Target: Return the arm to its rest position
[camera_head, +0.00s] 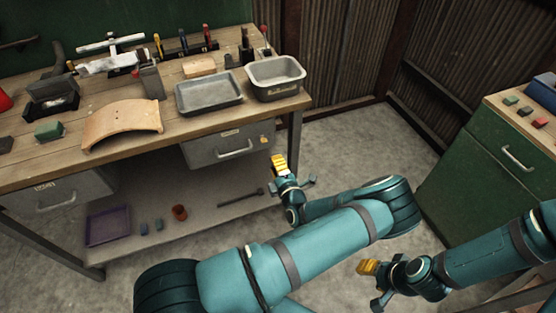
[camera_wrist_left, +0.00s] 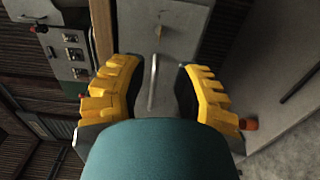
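My left gripper (camera_head: 278,164) is in front of the workbench, to the right of its grey drawer (camera_head: 213,149) in the head view. In the left wrist view its yellow fingers (camera_wrist_left: 157,76) are spread apart with nothing held between them. The drawer front and its handle (camera_wrist_left: 153,82) show beyond the gap between the fingers. My right gripper (camera_head: 368,267) is at the lower right of the head view, over the floor. Its fingers are seen from a steep angle, so whether they are apart is unclear.
The wooden workbench (camera_head: 178,128) holds a grey tray (camera_head: 208,94), a deeper metal bin (camera_head: 275,78), a curved wooden piece (camera_head: 122,124) and tools. Its lower shelf holds a purple tray (camera_head: 107,226) and an orange cup (camera_head: 180,212). A green cabinet (camera_head: 484,168) stands right; floor between is clear.

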